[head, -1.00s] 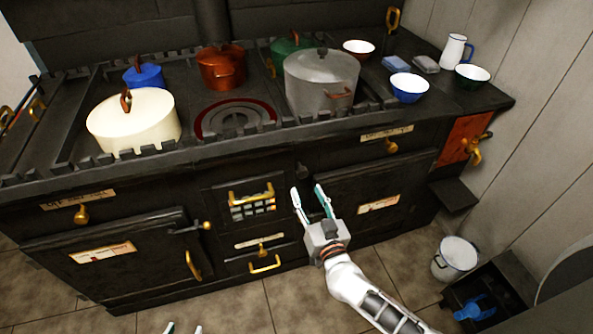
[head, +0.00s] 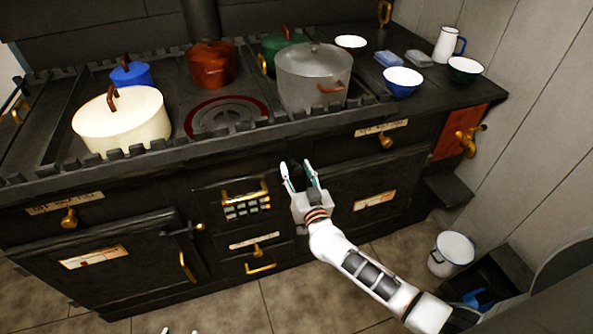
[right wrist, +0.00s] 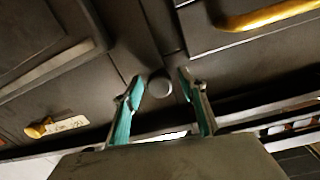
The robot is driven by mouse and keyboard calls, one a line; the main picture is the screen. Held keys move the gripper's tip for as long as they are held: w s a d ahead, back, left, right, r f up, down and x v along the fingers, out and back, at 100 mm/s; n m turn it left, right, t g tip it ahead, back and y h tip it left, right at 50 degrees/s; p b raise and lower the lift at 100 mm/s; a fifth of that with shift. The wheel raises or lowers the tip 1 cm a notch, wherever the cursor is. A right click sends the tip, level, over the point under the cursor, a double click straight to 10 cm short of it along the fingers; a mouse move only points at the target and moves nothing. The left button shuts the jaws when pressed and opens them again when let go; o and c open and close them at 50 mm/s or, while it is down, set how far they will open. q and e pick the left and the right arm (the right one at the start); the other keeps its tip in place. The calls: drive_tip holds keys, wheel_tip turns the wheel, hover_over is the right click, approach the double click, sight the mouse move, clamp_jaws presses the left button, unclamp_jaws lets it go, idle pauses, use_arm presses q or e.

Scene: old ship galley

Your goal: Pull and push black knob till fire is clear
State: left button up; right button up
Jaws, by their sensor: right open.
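The black knob (right wrist: 160,87) is a small dark round knob on the stove front, seen in the right wrist view between my right fingertips. In the head view my right gripper hides it. My right gripper (head: 299,172) is open in front of the stove, right of the grate; in the right wrist view its fingers (right wrist: 160,88) stand on either side of the knob, with no clear contact. The grate (head: 247,208) has pale bits behind its bars; no flame is plain. Only the fingertips of my left gripper (head: 180,331) show at the bottom edge, spread apart.
A cream pot (head: 122,125), a grey pot (head: 312,85), a red pot (head: 211,66) and other pots stand on the black stovetop. Brass handles such as the drawer handle (head: 262,268) stick out. A white bucket (head: 452,252) stands on the floor at right.

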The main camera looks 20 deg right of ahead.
sight(298, 171)
clamp_jaws()
drive_tip(key=s+p, duration=0.4)
drive_tip(key=s, duration=0.2)
drive_tip(key=shift+r, duration=0.2)
drive_tip(key=shift+s+f, duration=0.1)
drive_tip(key=shift+s, duration=0.2)
drive_tip(key=shift+s+f, duration=0.1)
unclamp_jaws()
